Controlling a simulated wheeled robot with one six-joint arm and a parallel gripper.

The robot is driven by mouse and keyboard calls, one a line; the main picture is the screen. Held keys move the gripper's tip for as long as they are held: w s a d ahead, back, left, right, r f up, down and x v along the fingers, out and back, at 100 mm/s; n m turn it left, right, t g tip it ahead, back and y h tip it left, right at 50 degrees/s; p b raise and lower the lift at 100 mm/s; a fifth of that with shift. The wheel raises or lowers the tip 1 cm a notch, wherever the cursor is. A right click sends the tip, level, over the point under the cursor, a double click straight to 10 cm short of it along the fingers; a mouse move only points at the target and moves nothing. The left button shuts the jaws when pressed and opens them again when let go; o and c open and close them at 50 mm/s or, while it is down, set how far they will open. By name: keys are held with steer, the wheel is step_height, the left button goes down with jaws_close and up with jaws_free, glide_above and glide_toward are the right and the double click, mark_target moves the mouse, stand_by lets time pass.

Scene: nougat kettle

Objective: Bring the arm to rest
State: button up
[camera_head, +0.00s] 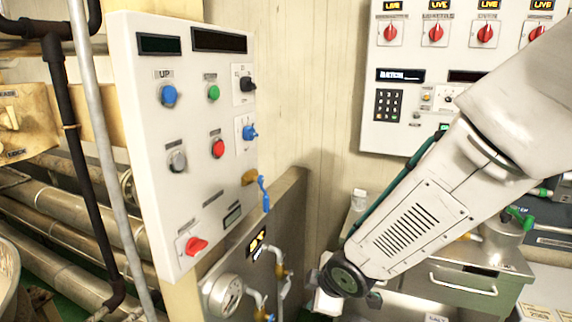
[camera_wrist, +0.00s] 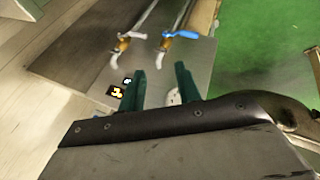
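My arm reaches in from the right in the head view, in front of the wall panel and a metal cabinet. Its fingers are not clear there. In the wrist view my gripper (camera_wrist: 158,90) shows two dark green fingers standing apart with nothing between them. Beyond the fingers is a grey metal plate with a small lit display (camera_wrist: 117,91), a white-handled valve (camera_wrist: 122,42) and a blue-handled valve (camera_wrist: 180,36). A round pale gauge (camera_wrist: 174,97) is partly hidden behind the right finger.
A white control panel (camera_head: 186,120) with buttons and knobs stands at left centre. A second panel (camera_head: 415,135) with red knobs and a keypad (camera_head: 388,104) is on the back wall. Pipes (camera_head: 60,205) run at far left. Green floor (camera_wrist: 262,50) is open at right in the wrist view.

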steer(key=s+d+r+m+g+h, duration=0.1)
steer(key=s+d+r+m+g, duration=0.1)
steer(key=s+d+r+m, duration=0.6)
steer(key=s+d+r+m+g+h, duration=0.2)
steer(key=s+d+r+m, duration=0.6)
steer(key=s+d, duration=0.4)
steer(key=shift+s+r, duration=0.9)
steer(key=shift+s, duration=0.75)
